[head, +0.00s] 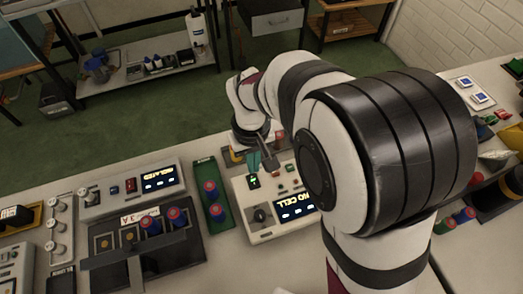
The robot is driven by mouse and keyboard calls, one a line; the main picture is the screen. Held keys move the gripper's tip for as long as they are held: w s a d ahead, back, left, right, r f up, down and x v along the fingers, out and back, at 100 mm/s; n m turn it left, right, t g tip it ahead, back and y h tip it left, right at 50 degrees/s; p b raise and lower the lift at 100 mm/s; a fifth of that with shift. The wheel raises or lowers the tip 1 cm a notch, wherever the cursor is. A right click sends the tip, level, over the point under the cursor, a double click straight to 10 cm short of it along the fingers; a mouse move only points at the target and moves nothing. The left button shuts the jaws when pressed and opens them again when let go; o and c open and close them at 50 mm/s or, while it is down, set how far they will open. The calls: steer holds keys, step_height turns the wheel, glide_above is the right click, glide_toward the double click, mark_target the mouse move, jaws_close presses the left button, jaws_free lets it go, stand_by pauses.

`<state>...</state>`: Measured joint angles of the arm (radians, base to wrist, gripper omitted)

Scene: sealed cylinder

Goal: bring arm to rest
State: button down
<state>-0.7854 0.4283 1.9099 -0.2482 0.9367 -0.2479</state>
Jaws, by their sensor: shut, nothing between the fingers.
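My arm reaches forward from the lower right of the head view, and its thick joints cover much of the right half. My gripper (262,163) is small and partly hidden behind the wrist. It points down above the back of a white instrument box (246,200) whose display reads "NO CELL". The fingers look shut with nothing held. Whether they touch the box is too small to tell.
Left of the box, a green tray (209,172) holds red-and-blue cylinders (210,189). Further left, a dark fixture (150,245) holds similar cylinders, with a panel reading "ISOLATED" (130,187) behind. More cylinders (464,215) and cluttered items stand at the right. Bare bench shows in front.

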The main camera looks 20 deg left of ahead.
steer(key=d+r+m, duration=0.4)
steer(key=d+r, duration=0.2)
steer(key=d, duration=0.4)
steer(key=s+d+r+m+y, duration=0.1)
steer(key=s+d+r+m, duration=0.2)
steer(key=s+d+m, duration=0.7)
steer(key=s+d, duration=0.3)
steer(key=shift+s+r+m+y, duration=0.25)
steer(key=shift+s+m+y, duration=0.05)
steer(key=shift+s+y, duration=0.1)
